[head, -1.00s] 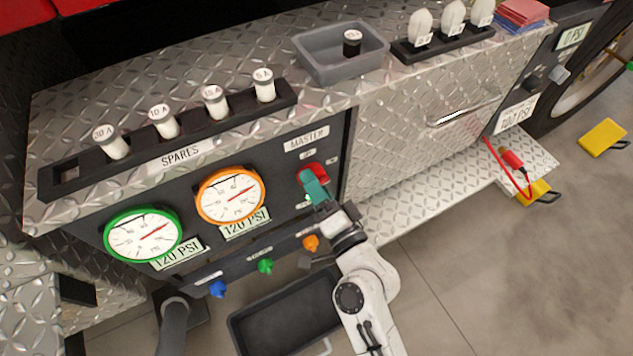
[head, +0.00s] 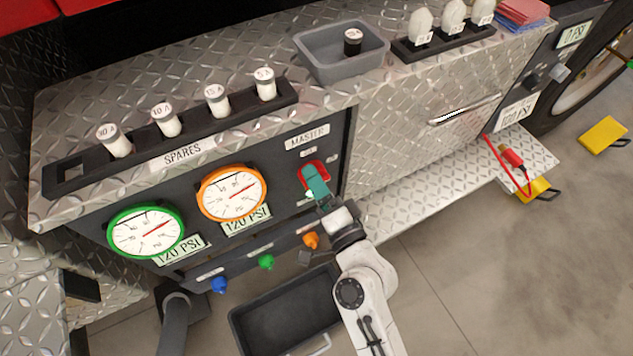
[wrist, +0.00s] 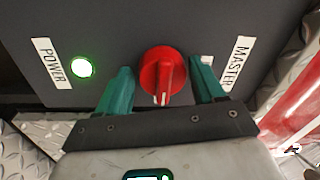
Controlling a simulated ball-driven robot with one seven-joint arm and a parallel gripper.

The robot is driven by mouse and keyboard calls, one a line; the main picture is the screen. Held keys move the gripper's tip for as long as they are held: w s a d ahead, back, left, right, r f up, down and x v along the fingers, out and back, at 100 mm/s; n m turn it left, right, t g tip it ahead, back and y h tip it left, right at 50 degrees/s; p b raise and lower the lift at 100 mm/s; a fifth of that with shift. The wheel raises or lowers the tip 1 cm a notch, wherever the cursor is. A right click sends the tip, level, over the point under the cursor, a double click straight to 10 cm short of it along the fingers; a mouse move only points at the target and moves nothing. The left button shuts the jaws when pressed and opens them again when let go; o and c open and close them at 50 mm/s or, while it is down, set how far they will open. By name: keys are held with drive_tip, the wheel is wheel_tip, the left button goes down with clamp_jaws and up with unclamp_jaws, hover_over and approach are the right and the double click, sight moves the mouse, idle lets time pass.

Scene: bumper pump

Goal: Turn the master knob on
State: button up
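The master knob (wrist: 162,74) is a round red knob with a raised grip, set in the dark panel. In the wrist view its grip runs roughly up and down, with a white mark at the lower end. My gripper (wrist: 163,75) is open, with one teal finger on each side of the knob and a visible gap on both sides. In the head view my gripper (head: 315,183) is at the red knob (head: 313,169) and hides part of it. The MASTER label (wrist: 238,63) is right of the knob in the wrist view.
A lit green light (wrist: 82,67) sits beside the POWER label (wrist: 51,63). Left of my gripper are an orange gauge (head: 232,193) and a green gauge (head: 144,231). Small blue, green and orange knobs and a dark bin (head: 285,315) lie below.

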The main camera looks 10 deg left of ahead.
drive_tip(key=shift+o, duration=1)
drive_tip(key=r+b+v, duration=0.1)
drive_tip(key=b+v, duration=0.2)
drive_tip(key=v, duration=0.7)
drive_tip(key=shift+s+d+f, duration=0.25)
drive_tip(key=shift+s+f, duration=0.05)
drive_tip(key=shift+f, duration=0.15)
